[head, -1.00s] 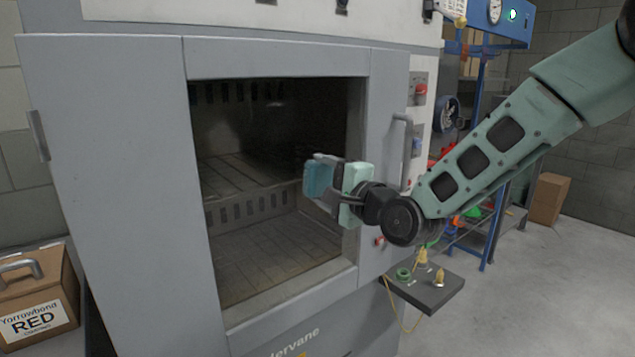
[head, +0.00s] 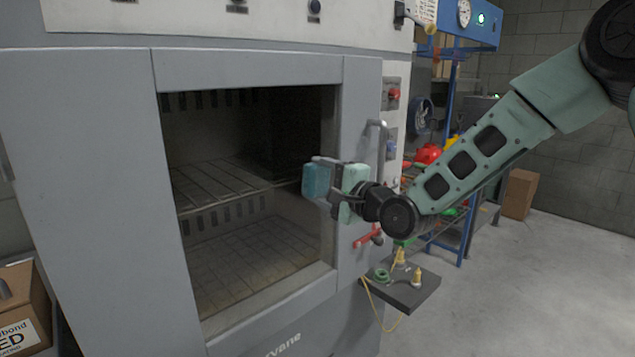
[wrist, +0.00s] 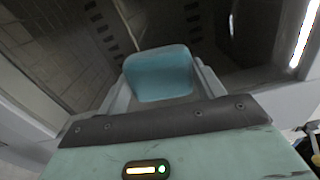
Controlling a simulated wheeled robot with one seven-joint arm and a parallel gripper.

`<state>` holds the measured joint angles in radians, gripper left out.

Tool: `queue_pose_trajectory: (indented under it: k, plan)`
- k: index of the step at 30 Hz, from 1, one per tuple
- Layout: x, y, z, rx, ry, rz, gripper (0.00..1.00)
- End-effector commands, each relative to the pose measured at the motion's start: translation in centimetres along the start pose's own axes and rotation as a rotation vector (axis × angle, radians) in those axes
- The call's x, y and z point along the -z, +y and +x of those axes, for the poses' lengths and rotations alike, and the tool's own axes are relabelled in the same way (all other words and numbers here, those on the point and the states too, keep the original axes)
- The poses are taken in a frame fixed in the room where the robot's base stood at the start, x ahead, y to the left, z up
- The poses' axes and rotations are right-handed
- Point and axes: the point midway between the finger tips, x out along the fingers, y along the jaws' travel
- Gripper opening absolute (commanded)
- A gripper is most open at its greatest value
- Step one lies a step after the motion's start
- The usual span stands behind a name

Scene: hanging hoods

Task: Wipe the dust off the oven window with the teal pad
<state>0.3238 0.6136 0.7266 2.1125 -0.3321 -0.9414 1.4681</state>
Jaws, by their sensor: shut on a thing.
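The teal pad (head: 317,180) is held between the fingers of my gripper (head: 324,187), which is shut on it. The pad also shows in the wrist view (wrist: 158,73), between the two pale fingers. The oven window (head: 250,200) is the large pane in the grey door, with racks visible behind it. In the head view the pad is in front of the window's right part, near the door frame. I cannot tell whether it touches the glass. A hazy film shows over parts of the pane, mostly at the left and below; the upper right looks darker and clearer.
A vertical door handle (head: 380,150) stands just behind my wrist. A red lever (head: 367,236) and a small dark shelf (head: 405,290) with fittings are below. A cardboard box (head: 25,310) sits at lower left. Open floor lies at the right.

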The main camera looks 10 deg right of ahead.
Motion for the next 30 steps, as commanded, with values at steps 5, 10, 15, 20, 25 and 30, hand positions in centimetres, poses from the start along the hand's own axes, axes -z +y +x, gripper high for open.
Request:
queue_pose_trajectory:
  k: [5, 10, 15, 20, 25, 30]
  plan:
    - [-0.1, 0.0, -0.1, 0.000, -0.001, 0.000, 0.49]
    - [0.0, 0.0, -1.4, -0.002, 0.000, 0.000, 0.49]
    - [-0.1, -0.1, -3.1, -0.002, 0.000, 0.000, 0.49]
    - [-0.1, -0.1, -4.6, -0.002, 0.000, 0.001, 0.49]
    - [-0.1, 0.0, -5.8, -0.001, -0.001, 0.000, 0.49]
    - [-0.1, 0.0, -6.0, 0.000, -0.002, 0.000, 0.49]
